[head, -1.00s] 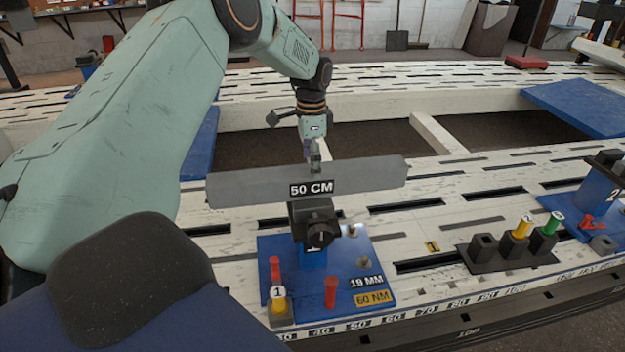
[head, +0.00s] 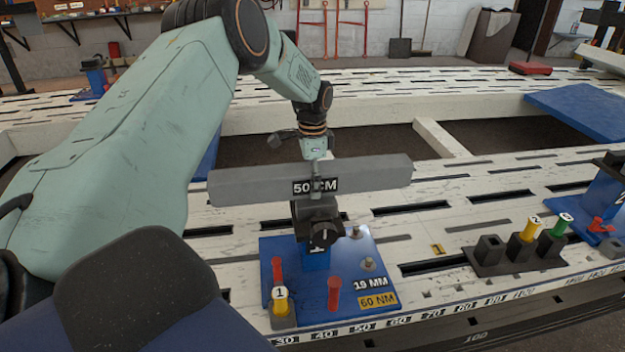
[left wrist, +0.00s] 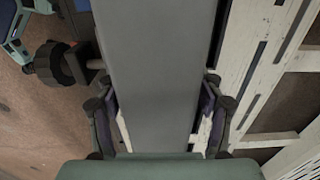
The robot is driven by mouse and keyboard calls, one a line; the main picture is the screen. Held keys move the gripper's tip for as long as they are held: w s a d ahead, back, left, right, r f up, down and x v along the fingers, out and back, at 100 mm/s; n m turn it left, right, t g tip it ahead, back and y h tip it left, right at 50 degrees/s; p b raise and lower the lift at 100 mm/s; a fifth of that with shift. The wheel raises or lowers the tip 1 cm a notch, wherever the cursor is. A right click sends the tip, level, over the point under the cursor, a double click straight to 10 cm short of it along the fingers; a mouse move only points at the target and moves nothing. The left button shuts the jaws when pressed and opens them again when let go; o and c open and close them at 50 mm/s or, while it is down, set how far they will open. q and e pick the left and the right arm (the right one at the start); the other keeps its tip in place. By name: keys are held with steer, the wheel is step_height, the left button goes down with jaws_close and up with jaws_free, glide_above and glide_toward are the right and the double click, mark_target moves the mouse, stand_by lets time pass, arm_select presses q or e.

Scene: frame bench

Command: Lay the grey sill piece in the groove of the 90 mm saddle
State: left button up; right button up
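The grey sill piece (head: 250,186), a long bar labelled 50 CM, lies level across the top of the black saddle head (head: 317,222) on a blue post marked 1. Whether its underside sits down in the groove is hidden. My left gripper (head: 316,186) is above the bar's middle, with one finger down across the label. In the left wrist view, the sill piece (left wrist: 155,70) runs between the two fingers (left wrist: 158,98). They stand one at each side with narrow gaps, so the gripper looks open. No 90 mm mark is readable. My right gripper is out of view.
The post's blue base plate (head: 345,262) carries red pins (head: 334,292), a yellow plug and tags reading 19 MM and 60 NM. A black holder (head: 515,258) with yellow and green plugs stands to the right. Another blue post (head: 603,190) is at the right edge. White slatted bench lies around.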

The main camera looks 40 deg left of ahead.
arm_select(q)
steer(key=shift+w, duration=0.1)
jaws_close()
steer(key=shift+w+r, duration=0.15)
stand_by(0.3)
steer(key=shift+r, duration=0.1)
